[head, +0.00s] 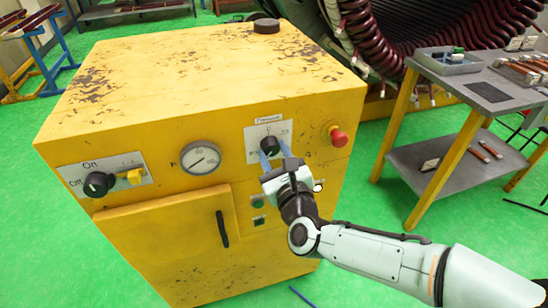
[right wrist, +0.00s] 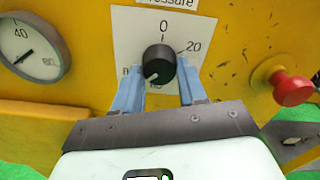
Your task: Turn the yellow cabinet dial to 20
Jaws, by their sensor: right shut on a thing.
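The yellow cabinet (head: 200,75) carries a black dial knob (head: 269,145) on a white plate headed "Pressure". In the right wrist view the knob (right wrist: 159,65) has a "0" above it and a "20" to its upper right; other numbers below are partly hidden by the fingers. A white mark on the knob points to the lower left. My right gripper (head: 274,154) reaches the plate from below, its blue fingers shut on the knob, one on each side (right wrist: 161,72). My left gripper is not in view.
A red push button (head: 338,137) sticks out right of the dial. A round gauge (head: 200,158) and an On/Off switch (head: 98,184) are to the left. Green buttons (head: 258,202) and a door handle (head: 222,229) are below. A tool table (head: 440,150) stands at the right.

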